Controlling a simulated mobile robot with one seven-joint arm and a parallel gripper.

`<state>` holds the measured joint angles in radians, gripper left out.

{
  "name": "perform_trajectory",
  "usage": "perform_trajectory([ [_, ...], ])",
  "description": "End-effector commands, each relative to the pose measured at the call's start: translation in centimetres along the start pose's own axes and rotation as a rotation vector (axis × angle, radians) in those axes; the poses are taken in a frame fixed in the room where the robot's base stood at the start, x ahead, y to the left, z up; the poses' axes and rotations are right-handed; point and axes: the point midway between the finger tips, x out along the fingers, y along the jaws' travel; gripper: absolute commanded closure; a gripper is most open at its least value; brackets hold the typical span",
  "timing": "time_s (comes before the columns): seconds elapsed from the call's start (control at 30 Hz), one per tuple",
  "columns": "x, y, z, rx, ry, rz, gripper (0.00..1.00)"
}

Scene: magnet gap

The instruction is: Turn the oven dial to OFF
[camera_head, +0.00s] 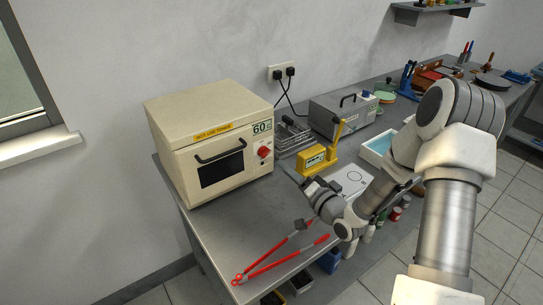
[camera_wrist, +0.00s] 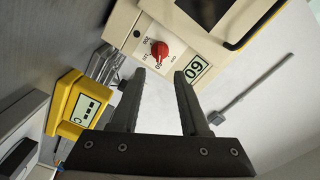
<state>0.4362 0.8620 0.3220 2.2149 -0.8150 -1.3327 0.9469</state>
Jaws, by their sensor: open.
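The cream oven (camera_head: 205,140) stands on the left end of the metal bench, with a dark window and a black handle on its front. Its red dial (camera_head: 264,152) is at the right side of the front, below a "60" label. In the wrist view the red dial (camera_wrist: 159,49) sits on a white plate with printed marks; the setting is too small to read surely. My gripper (camera_wrist: 160,73) is open and empty. Its fingertips are apart from the dial, which shows just beyond the gap between them. In the head view my gripper (camera_head: 308,184) is in front and right of the oven.
A yellow device (camera_head: 315,158) with a display stands right of the oven, beside a wire rack (camera_head: 292,138). A grey box (camera_head: 342,113) stands behind. Red-handled tongs (camera_head: 280,262) lie on the bench's front part. The bench before the oven is mostly clear.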

Motion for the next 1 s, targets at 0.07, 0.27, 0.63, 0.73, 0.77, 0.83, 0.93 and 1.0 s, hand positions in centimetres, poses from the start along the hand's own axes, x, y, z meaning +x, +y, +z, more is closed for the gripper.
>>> perform_trajectory([
  [0.07,1.9,-0.1,0.1,-0.001,-0.002,-0.003,0.55],
  [0.27,5.7,-0.1,0.0,0.000,0.000,-0.002,0.55],
  [0.63,8.2,0.0,0.0,-0.001,0.000,0.001,0.55],
  [0.73,8.2,0.0,0.0,-0.001,0.000,0.001,0.55],
  [0.77,8.2,0.0,0.0,-0.001,0.000,0.001,0.55],
  [0.83,8.2,0.0,0.0,-0.001,0.000,0.001,0.55],
  [0.93,8.2,0.0,0.0,-0.001,0.000,0.001,0.73],
  [1.0,8.2,0.0,0.0,-0.001,0.000,0.001,0.86],
])
